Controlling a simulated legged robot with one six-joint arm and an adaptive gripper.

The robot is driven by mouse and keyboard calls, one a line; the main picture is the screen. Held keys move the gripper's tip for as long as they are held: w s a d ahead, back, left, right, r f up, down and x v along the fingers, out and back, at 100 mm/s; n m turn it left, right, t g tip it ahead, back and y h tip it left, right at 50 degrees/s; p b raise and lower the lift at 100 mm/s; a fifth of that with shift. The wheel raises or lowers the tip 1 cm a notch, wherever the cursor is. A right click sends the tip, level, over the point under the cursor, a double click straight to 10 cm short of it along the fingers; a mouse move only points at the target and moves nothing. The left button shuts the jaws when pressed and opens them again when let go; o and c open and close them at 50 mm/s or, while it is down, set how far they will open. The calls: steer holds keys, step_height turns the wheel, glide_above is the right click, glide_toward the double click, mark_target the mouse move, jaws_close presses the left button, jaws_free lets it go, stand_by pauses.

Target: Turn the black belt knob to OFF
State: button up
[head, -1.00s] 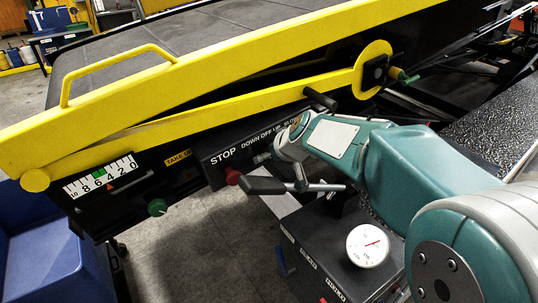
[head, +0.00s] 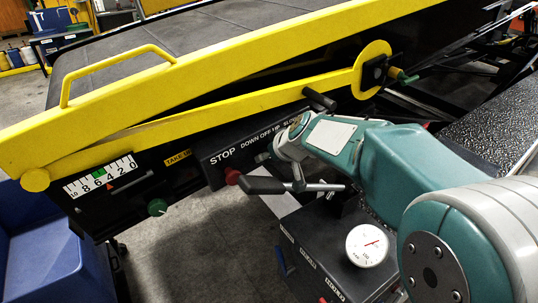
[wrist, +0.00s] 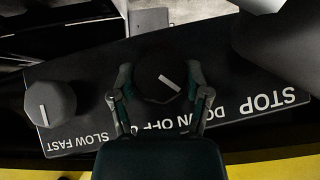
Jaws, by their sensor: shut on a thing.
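The black belt knob (wrist: 154,66) sits in the middle of the control panel (wrist: 75,85) in the wrist view. Its white pointer line slants to the lower right, toward the DOWN side of the upside-down lettering. My gripper (wrist: 160,77) has one finger on each side of the knob and is shut on it. The fingers and palm cover part of the DOWN OFF UP lettering. In the head view the panel (head: 222,140) shows under the yellow rail, and my wrist hides the knob.
A second dark knob (wrist: 48,104) stands at the SLOW FAST lettering. A red stop button (head: 233,176) and a black lever handle (head: 263,186) are close to my wrist. A green knob (head: 157,207) is further left. A dial gauge (head: 367,245) stands below my arm.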

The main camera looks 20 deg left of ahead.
steer(key=shift+w+d+f+m+g+y, duration=0.1)
steer(key=shift+f+m+g+y, duration=0.1)
steer(key=shift+m+g+y, duration=1.6)
steer(key=shift+g+y, duration=0.4)
steer(key=shift+y, duration=0.2)
steer(key=shift+f, duration=0.1)
steer(key=o, duration=1.1)
steer(key=shift+d+r, duration=0.25)
steer(key=shift+r, duration=0.1)
steer(key=v, duration=1.1)
steer(key=shift+w+d, duration=0.1)
steer(key=shift+d, duration=0.05)
